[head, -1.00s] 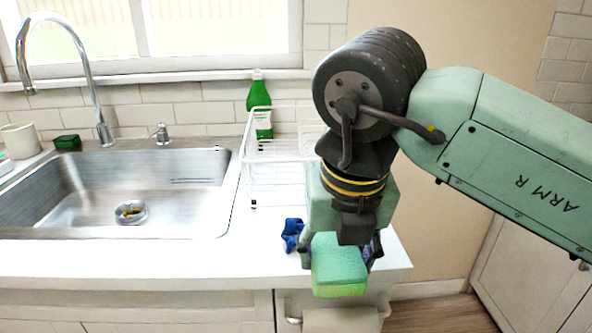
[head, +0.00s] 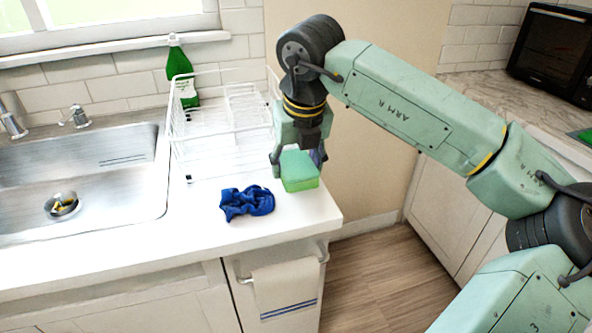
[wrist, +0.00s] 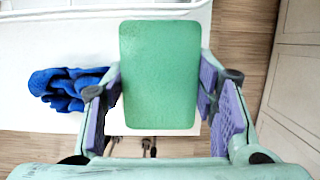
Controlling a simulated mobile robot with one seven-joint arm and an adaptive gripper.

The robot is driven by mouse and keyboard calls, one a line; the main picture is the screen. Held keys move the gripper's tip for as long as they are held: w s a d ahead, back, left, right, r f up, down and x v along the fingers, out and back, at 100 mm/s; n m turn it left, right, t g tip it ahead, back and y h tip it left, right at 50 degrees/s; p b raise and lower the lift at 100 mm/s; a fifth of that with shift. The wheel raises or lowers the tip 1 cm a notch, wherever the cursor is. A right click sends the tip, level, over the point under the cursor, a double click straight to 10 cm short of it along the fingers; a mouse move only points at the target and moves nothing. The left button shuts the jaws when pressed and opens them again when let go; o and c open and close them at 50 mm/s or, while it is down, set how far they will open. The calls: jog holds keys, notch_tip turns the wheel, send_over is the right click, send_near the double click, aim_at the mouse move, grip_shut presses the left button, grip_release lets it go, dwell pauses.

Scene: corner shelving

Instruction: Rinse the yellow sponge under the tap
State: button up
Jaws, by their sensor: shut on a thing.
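My gripper (head: 299,158) is shut on a green sponge (head: 300,172), over the right end of the white counter. The sponge has a darker green top and a brighter green lower layer; no plainly yellow sponge shows. In the wrist view the sponge (wrist: 160,75) sits between the purple-padded fingers. The steel sink (head: 95,165) is to the left, with a drain (head: 62,206) that has something small and yellow in it. Only the lower part of the tap (head: 12,118) shows, at the left edge.
A white wire dish rack (head: 215,125) stands between sink and gripper, with a green bottle (head: 183,75) behind it. A crumpled blue cloth (head: 247,202) lies on the counter left of the sponge. A towel (head: 287,292) hangs in front. A black oven (head: 552,50) stands at right.

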notch_tip(320, 180, down, 2)
jog(key=shift+f+p, duration=0.15)
jog(key=shift+p, duration=0.3)
jog(key=shift+f, duration=0.35)
jog(key=shift+f+b, duration=0.2)
jog(key=shift+b, duration=0.1)
jog(key=o, duration=0.8)
jog(key=shift+r, duration=0.1)
jog(key=shift+r+p, duration=0.25)
jog(key=shift+p, duration=0.15)
jog(key=b+v, duration=0.2)
jog(key=v, duration=0.9)
jog(key=shift+s+r, duration=0.2)
jog(key=shift+r, duration=0.15)
